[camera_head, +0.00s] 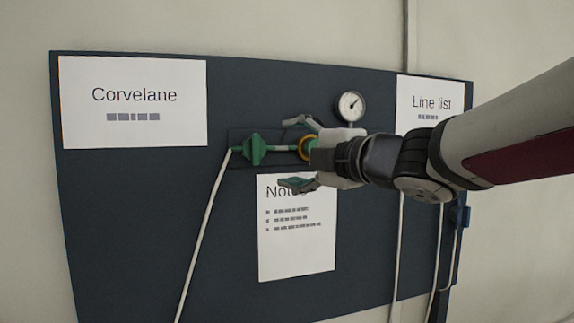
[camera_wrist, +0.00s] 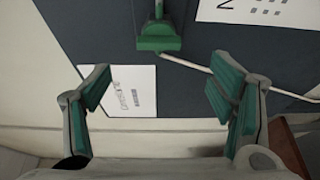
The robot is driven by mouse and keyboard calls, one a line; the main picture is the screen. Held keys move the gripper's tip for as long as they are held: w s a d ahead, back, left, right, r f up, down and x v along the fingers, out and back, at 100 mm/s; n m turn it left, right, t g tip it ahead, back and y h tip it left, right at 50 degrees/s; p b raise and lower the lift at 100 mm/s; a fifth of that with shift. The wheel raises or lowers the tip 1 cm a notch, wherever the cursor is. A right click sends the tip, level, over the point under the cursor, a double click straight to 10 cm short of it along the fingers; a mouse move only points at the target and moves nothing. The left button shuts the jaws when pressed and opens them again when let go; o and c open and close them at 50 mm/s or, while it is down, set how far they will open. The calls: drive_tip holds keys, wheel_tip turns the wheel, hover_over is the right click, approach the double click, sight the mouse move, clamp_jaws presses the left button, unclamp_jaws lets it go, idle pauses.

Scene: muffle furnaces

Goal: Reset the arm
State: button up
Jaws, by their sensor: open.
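My gripper (camera_head: 297,152) is in front of the dark wall board (camera_head: 120,210) in the head view, reaching in from the right on my arm (camera_head: 410,160). In the wrist view my gripper (camera_wrist: 165,92) has its two green-padded fingers wide apart with nothing between them. A green valve handle (camera_head: 254,150) on a green pipe is just left of the fingers in the head view. The green fitting (camera_wrist: 158,40) at the top of the wrist view lies beyond the fingertips, apart from them. My gripper hides part of the pipe and a yellow ring (camera_head: 305,147).
A round pressure gauge (camera_head: 350,106) stands close above my gripper. Paper sheets marked "Corvelane" (camera_head: 134,103), "Notes" (camera_head: 296,245) and "Line list" (camera_head: 428,98) are on the board. A white hose (camera_head: 203,230) runs down from the valve. A blue fitting (camera_head: 459,216) is at the right edge.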

drive_tip(key=s+d+f+m+g+h, duration=0.1)
drive_tip(key=s+d+f+m+h, duration=0.4)
drive_tip(key=d+m, duration=0.4)
drive_tip(key=s+d+f+m+h, duration=0.3)
drive_tip(key=d+f+m+h, duration=0.35)
drive_tip(key=d+m, duration=0.2)
drive_tip(key=s+f+m+g, duration=0.4)
drive_tip(key=s+f, duration=0.3)
drive_tip(key=s, duration=0.3)
drive_tip(key=s+f+m+g, duration=0.4)
drive_tip(key=s+f, duration=0.3)
drive_tip(key=s, duration=0.4)
drive_tip(key=shift+s+f+g, duration=0.25)
drive_tip(key=shift+f+g, duration=0.1)
drive_tip(key=shift+g, duration=0.15)
drive_tip(key=shift+y, duration=0.25)
